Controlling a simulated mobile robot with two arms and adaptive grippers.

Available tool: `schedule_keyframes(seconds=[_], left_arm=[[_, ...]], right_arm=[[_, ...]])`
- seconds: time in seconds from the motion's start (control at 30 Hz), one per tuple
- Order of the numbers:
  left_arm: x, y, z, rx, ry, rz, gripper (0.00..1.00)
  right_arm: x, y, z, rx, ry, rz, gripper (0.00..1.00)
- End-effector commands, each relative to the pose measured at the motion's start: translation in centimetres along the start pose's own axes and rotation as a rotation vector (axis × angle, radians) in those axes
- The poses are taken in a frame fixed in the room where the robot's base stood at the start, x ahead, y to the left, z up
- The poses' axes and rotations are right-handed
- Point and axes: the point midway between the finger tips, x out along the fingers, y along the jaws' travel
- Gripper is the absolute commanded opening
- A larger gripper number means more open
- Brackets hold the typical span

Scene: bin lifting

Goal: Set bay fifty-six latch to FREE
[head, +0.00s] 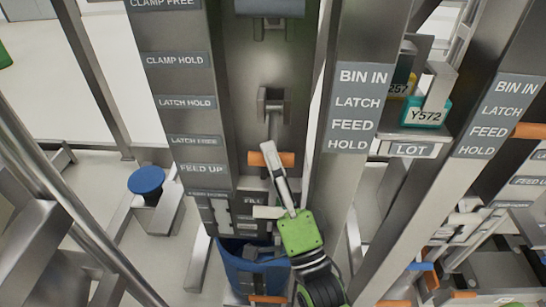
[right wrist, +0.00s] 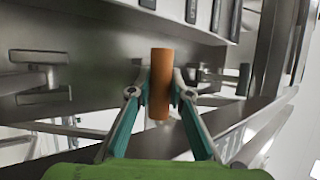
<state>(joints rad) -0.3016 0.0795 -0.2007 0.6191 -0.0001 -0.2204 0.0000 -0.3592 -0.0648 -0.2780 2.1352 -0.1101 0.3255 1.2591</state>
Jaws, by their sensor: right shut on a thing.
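An orange handle (head: 257,159) sits at the lower end of a grey lever that hangs from a bracket (head: 273,103) in the steel bay column. My right gripper (head: 268,150) is on this handle. In the right wrist view its two fingers are closed on both sides of the upright orange grip (right wrist: 160,84). The handle stands level with the space between the LATCH FREE label (head: 194,141) and the FEED UP label (head: 203,168), below the LATCH HOLD label (head: 185,102). No bay number is readable on this column. My left gripper is out of view.
A sign (head: 358,105) reading BIN IN, LATCH, FEED, HOLD is on the right post. A blue bin (head: 240,265) is low beneath the column. A teal box (head: 428,112) marked Y572 stands at right. A blue round knob (head: 146,180) is at left.

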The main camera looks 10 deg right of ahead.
Motion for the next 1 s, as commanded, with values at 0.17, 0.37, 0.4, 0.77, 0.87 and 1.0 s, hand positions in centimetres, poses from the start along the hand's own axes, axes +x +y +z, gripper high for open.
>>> schedule_keyframes(seconds=[0.17,0.37,0.4,0.77,0.87,1.0], left_arm=[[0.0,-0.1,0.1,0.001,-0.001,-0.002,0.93],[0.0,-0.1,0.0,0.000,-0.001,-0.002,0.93],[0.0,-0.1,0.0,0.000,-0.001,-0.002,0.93],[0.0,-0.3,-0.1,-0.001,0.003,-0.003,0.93],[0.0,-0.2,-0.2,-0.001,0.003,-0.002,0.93],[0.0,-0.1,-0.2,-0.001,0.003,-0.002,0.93]], right_arm=[[0.0,0.0,0.0,-0.008,-0.001,-0.001,0.00],[0.0,0.1,0.0,-0.007,-0.001,0.001,0.36],[0.0,0.1,0.0,-0.006,-0.002,0.001,0.36],[-1.4,0.2,0.1,-0.005,-0.004,0.006,0.36],[-3.2,0.2,0.1,-0.004,-0.005,0.008,0.36],[-6.4,0.2,0.1,-0.004,-0.005,0.009,0.36]])
